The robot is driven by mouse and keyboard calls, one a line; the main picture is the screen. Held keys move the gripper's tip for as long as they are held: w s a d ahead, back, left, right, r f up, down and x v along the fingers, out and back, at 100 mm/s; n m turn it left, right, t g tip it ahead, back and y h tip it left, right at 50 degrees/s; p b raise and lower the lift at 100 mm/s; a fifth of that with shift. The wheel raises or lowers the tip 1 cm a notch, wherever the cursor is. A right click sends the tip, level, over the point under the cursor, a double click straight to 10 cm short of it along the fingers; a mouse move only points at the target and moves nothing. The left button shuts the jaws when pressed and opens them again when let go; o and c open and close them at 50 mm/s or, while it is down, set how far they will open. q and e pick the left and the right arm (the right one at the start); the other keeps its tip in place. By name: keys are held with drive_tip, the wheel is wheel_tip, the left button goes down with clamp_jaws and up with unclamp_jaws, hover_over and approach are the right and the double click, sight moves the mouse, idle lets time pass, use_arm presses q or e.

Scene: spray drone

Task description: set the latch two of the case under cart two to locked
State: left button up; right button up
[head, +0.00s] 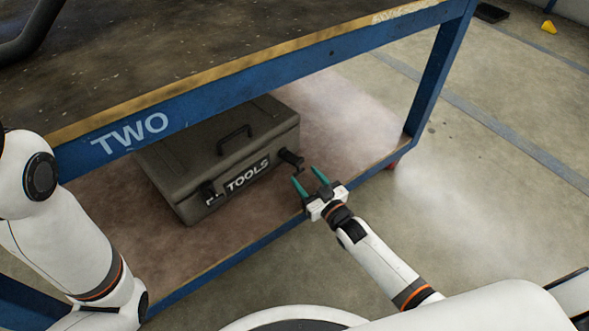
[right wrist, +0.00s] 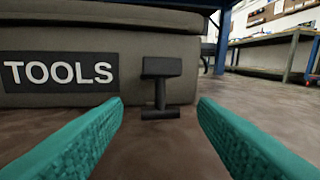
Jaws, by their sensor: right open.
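A grey case (head: 235,150) marked TOOLS sits on the lower shelf of the blue cart (head: 200,112) marked TWO. Its right-hand latch (head: 291,159) is a black T-shaped piece sticking out from the front face. Another black latch (head: 209,188) is at the left of the label. My right gripper (head: 308,179) is open and empty in front of the right latch, its teal fingers apart on either side in the wrist view, not touching it. My left gripper is out of view.
The cart's top hangs over the case, and a blue leg (head: 440,80) stands at the right. The shelf's front rail (head: 270,238) runs below my right gripper.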

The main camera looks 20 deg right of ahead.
sight(299, 170)
drive_tip(key=b+x, duration=0.2)
drive_tip(key=x, duration=0.3)
drive_tip(key=shift+w+a+f+b, duration=0.1)
drive_tip(key=shift+w+f+b, duration=0.05)
drive_tip(key=shift+w+b, duration=0.2)
drive_tip(key=shift+w+a, duration=0.15)
drive_tip(key=shift+w, duration=0.25)
